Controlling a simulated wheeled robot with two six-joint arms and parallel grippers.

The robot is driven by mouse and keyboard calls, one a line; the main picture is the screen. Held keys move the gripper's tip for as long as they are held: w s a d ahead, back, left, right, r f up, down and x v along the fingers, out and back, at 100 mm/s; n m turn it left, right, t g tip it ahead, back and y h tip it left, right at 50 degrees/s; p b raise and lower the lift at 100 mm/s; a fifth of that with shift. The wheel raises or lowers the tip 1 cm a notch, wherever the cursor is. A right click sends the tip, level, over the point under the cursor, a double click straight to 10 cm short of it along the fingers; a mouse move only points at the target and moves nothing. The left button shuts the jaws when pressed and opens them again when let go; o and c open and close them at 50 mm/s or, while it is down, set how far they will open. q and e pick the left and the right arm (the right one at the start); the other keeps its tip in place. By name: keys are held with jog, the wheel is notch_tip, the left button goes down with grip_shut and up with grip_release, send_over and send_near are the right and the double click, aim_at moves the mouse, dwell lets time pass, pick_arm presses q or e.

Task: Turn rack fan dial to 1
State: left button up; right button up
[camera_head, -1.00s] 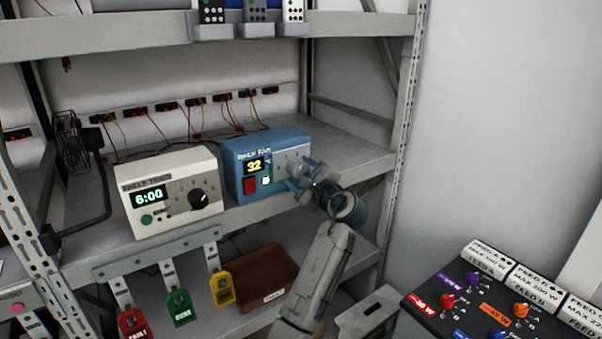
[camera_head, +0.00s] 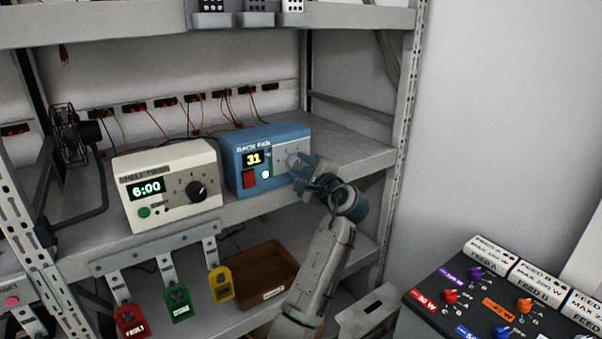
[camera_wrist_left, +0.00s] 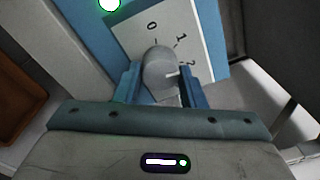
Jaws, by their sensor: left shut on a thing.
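The blue rack fan box (camera_head: 235,173) stands on the middle shelf, with a lit display reading 31, a red switch and a glowing green light. Its grey dial (camera_wrist_left: 160,66) shows in the left wrist view, on a pale plate marked 0, 1 and 2. A white mark on the dial points right in that view, roughly towards the 2 side; its exact setting is hard to tell. My left gripper (camera_head: 304,170) is shut on the dial, with its blue fingers (camera_wrist_left: 165,85) on either side of it. In the head view the gripper largely covers the dial.
A cream timer box (camera_head: 180,215) reading 6:00 stands left of the fan box. Red, green and yellow tags hang below the shelf edge, beside a brown bin (camera_head: 262,272). A dark control panel (camera_head: 470,310) with coloured knobs is at lower right.

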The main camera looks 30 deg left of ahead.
pick_arm(q)
jog(key=n+b, duration=0.3)
jog(key=shift+f+n, duration=0.25)
jog(key=shift+n, duration=0.15)
jog(key=shift+n+b, duration=0.7)
jog(key=shift+r+n+b, duration=0.1)
jog(key=shift+n+b, duration=0.3)
jog(key=shift+n, duration=0.1)
jog(key=shift+n+b, duration=0.35)
jog(key=shift+n, duration=0.25)
pick_arm(e)
jog(key=w+f, duration=0.4)
jog(key=shift+w+a, duration=0.15)
jog(key=shift+a, duration=0.05)
pick_arm(q)
jog(key=shift+r, duration=0.1)
pick_arm(e)
jog(key=shift+f, duration=0.1)
pick_arm(q)
jog(key=o, duration=1)
jog(key=shift+d, duration=0.15)
